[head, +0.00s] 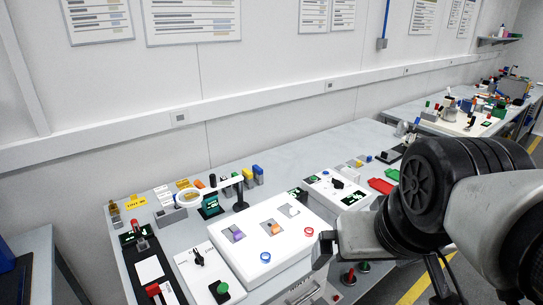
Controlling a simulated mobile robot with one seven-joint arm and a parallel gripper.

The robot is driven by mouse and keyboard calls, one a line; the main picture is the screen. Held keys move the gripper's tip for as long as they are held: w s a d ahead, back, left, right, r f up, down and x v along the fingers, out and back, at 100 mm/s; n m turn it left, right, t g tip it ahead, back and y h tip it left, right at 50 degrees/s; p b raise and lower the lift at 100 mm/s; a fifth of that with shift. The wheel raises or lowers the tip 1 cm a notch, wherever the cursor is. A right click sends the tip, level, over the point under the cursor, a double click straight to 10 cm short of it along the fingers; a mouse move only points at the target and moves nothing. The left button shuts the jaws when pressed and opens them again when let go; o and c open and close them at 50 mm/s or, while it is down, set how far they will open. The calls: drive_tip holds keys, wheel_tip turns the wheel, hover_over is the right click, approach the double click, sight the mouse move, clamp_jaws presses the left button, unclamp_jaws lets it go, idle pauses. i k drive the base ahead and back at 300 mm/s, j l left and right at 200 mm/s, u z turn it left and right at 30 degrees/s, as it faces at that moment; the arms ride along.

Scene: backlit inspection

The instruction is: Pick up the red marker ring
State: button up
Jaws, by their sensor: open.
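The red marker ring (309,231) lies flat on the right part of a white light panel (245,262), near its edge. A similar blue ring (265,257) lies to its left on the same panel. My gripper (323,252) is open, just right of and a little below the red ring in the head view, apart from it in the picture. Its fingers are small and dark here and partly hidden by my wrist. How high it is above the panel I cannot tell.
The panel has cut-outs holding a purple piece (236,235), an orange piece (273,229) and a pale piece (290,211). A black stand (239,192) rises behind. A second white box (338,190) stands behind right. Red and green knobs (349,276) sit at the front right.

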sight(308, 235)
drive_tip(key=k+l+u, duration=0.2)
drive_tip(key=k, duration=0.25)
drive_tip(key=i+l+u, duration=0.3)
drive_tip(key=i+l, duration=0.2)
drive_tip(key=i+l+u, duration=0.3)
drive_tip(key=i+l, duration=0.2)
drive_tip(key=l, duration=0.15)
